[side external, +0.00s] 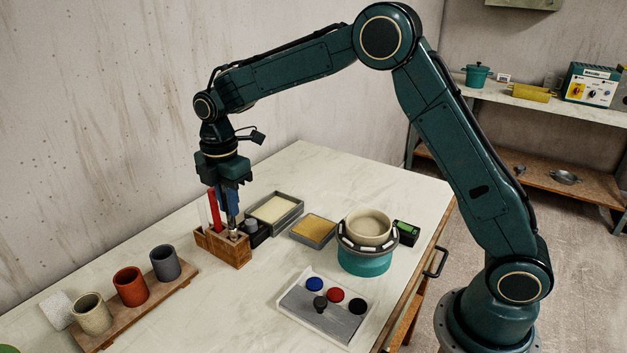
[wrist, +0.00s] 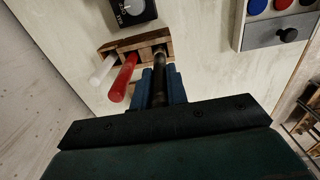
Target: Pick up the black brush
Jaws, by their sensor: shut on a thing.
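The black brush (wrist: 159,92) stands upright in the right slot of a wooden holder (side external: 232,249), with its handle between the fingers of my gripper (wrist: 162,82). In the side external view my gripper (side external: 231,206) is directly above the holder, pointing down and shut on the brush. A red brush (side external: 214,211) and a white one (side external: 202,213) stand in the same holder to the left. The holder also shows in the wrist view (wrist: 136,46). The lower end of the black brush is hidden in the holder.
A small dark device (side external: 255,234) stands close behind the holder. A wooden board with several cups (side external: 131,286) is at the front left. Bare table lies between.

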